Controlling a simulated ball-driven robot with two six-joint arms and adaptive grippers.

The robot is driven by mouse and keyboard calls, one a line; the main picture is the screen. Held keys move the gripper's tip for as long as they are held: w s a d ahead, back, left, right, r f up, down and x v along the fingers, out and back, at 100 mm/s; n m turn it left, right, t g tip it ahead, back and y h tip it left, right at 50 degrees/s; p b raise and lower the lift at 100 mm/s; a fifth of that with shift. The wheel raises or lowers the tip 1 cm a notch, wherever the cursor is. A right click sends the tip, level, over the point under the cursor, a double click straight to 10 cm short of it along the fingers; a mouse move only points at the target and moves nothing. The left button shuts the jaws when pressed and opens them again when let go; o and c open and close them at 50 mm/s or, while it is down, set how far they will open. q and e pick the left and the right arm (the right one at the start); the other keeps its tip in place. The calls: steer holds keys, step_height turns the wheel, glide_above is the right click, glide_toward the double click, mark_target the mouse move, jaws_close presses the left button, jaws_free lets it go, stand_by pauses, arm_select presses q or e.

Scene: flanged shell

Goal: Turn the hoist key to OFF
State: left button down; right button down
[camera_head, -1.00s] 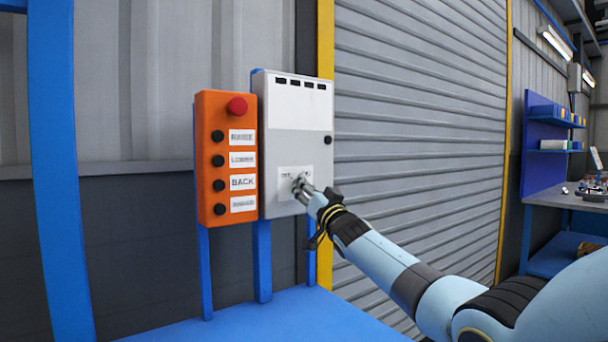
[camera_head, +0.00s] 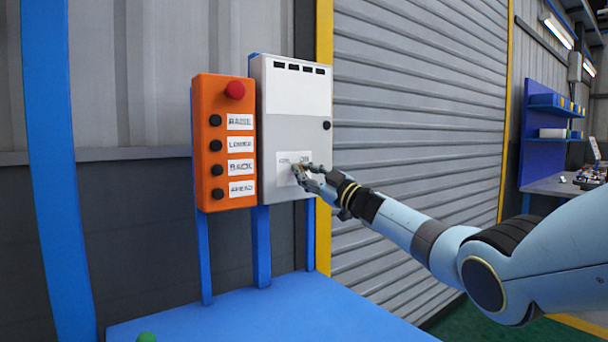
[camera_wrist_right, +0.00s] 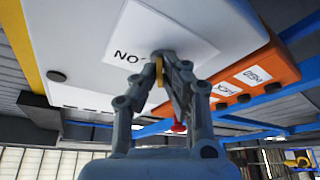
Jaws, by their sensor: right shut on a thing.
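The grey control box (camera_head: 292,105) stands upright on a blue post, with a white label (camera_head: 284,172) low on its front. My right gripper (camera_head: 299,171) reaches the label from the right, its fingertips at the key switch. In the right wrist view the fingers (camera_wrist_right: 164,66) are shut on a small brass-coloured key (camera_wrist_right: 159,74) in front of the white label (camera_wrist_right: 138,38). The fingers hide much of the key and switch, so I cannot tell the key's exact angle. My left gripper is not in view.
An orange pendant (camera_head: 224,150) with a red button (camera_head: 235,90) and several black buttons stands just left of the box. A blue surface (camera_head: 260,315) lies below. A roller shutter (camera_head: 420,90) is to the right, and a workbench (camera_head: 556,185) farther right.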

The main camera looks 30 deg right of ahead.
steer(key=shift+n+g+y, duration=0.4)
steer(key=shift+n, duration=1)
steer(key=c, duration=1.5)
jaws_free()
steer(key=v, duration=1.2)
steer(key=shift+s+d, duration=0.1)
